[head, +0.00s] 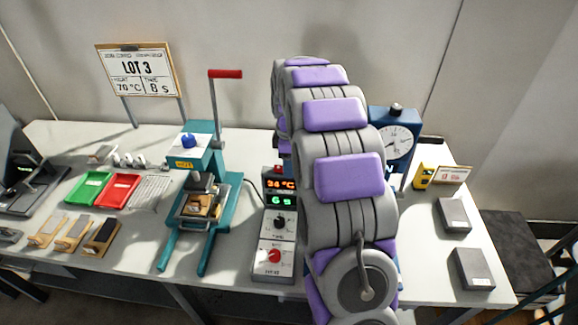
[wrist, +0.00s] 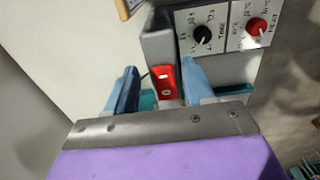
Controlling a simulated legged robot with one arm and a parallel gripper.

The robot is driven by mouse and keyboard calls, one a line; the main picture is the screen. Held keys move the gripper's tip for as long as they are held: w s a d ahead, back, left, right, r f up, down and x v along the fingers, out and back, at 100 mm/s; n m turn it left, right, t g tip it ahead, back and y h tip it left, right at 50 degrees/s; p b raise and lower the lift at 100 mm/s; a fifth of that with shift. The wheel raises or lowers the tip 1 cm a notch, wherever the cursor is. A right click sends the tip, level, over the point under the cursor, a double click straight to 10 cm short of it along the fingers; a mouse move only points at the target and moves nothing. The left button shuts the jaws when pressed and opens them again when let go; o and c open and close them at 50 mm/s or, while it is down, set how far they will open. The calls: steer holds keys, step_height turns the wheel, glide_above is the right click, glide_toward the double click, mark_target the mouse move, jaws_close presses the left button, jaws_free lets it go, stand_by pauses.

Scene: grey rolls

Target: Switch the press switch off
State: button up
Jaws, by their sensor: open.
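The press switch (wrist: 164,82) is a red rocker with white marks on the grey end face of the control box (wrist: 158,45). Which half is pressed in is unclear. My gripper (wrist: 159,68) is open and empty, with its blue fingers apart to the left and right of the switch in the wrist view. I cannot tell whether either finger touches the box. My arm hides the gripper there.
The teal press (head: 203,190) with a red-tipped lever stands left of the box. A blue dial gauge (head: 395,143) stands right, partly behind my arm. Green and red trays (head: 120,190) lie left. Two grey blocks (head: 472,268) lie at the table's right.

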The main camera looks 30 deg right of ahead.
steer(key=shift+a+f, duration=0.15)
steer(key=shift+f, duration=0.15)
steer(key=shift+c, duration=0.3)
steer(key=c, duration=0.8)
steer(key=o, duration=0.9)
steer(key=shift+c, duration=0.2)
steer(key=shift+r, duration=0.15)
step_height(320, 180, up, 17)
steer(key=p, duration=0.4)
